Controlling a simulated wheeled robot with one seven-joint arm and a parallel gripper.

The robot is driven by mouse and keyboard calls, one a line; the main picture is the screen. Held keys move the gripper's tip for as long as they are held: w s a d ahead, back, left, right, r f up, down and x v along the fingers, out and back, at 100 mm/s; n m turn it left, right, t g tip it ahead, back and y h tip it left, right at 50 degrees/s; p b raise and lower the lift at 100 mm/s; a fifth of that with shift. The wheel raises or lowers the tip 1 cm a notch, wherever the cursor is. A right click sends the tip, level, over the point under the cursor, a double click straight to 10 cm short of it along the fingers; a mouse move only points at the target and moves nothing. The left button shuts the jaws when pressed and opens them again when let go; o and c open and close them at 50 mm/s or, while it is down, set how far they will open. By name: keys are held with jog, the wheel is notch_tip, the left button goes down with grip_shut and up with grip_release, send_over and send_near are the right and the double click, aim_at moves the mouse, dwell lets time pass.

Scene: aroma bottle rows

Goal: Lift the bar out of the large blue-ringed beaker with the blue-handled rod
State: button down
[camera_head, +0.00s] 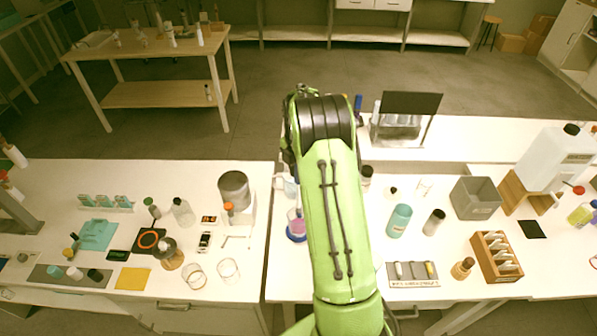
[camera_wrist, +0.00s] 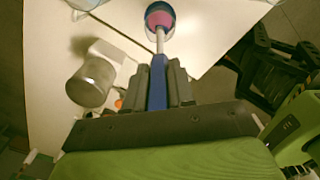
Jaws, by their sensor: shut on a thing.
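My gripper (camera_wrist: 159,72) is shut on the blue handle (camera_wrist: 158,88) of the rod in the wrist view. The rod's thin grey shaft (camera_wrist: 160,44) points away from the fingers to the blue-ringed beaker (camera_wrist: 159,7), with its pink contents (camera_wrist: 158,20). The shaft's far end overlaps the pink area; I cannot tell how deep it is. No bar can be made out. In the head view the blue-ringed beaker (camera_head: 296,237) stands just left of my green arm, partly covered by it. My gripper is hidden there.
A grey metal pot (camera_head: 234,187) stands left of the beaker and shows in the wrist view (camera_wrist: 92,82). Right of my arm are a teal bottle (camera_head: 399,221), a grey bin (camera_head: 475,198) and a wooden rack (camera_head: 497,257). Two empty glass beakers (camera_head: 228,270) stand front left.

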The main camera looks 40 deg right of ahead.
jog(key=shift+r+p, duration=1.5)
jog(key=shift+r, duration=0.8)
jog(key=shift+d+f, duration=0.1)
